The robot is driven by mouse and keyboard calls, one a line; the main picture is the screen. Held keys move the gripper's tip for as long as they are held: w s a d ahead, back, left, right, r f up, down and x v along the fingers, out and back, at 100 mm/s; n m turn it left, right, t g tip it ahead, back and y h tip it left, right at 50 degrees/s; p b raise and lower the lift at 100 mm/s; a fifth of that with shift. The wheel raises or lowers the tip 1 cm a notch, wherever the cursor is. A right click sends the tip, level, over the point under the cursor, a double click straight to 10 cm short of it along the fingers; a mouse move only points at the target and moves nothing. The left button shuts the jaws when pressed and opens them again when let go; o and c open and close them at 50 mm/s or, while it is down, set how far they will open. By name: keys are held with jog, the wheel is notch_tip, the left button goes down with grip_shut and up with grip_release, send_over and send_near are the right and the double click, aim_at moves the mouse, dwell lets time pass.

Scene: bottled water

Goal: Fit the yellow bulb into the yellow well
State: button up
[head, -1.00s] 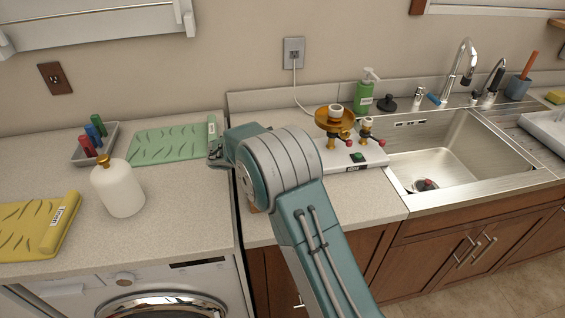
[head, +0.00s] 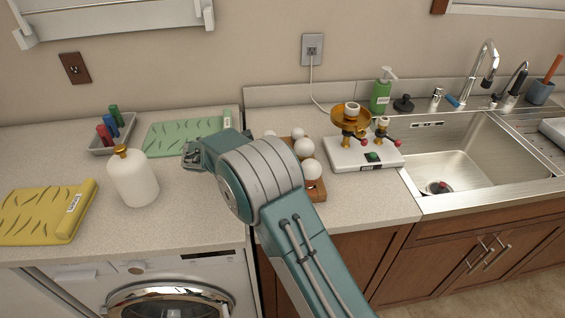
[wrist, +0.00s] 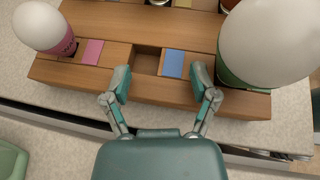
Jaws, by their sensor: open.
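A wooden block (head: 316,188) with several white bulbs (head: 304,149) stands on the counter, partly behind my arm. In the wrist view the block (wrist: 110,20) shows a pink-based bulb (wrist: 42,28) at left and a large green-based bulb (wrist: 268,38) at right. Between a pink patch (wrist: 92,52) and a blue patch (wrist: 174,64) is an empty square well (wrist: 147,60). My gripper (wrist: 160,82) is open and empty, its fingertips around the blue patch and empty well in the picture.
A white board with brass valves (head: 345,156) and the sink (head: 465,150) are right. Bare counter lies before the block.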

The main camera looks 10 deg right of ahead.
jog(key=shift+s+a, duration=0.2)
jog(key=shift+a, duration=0.65)
jog(key=shift+s+a, duration=0.15)
jog(key=shift+a, duration=0.65)
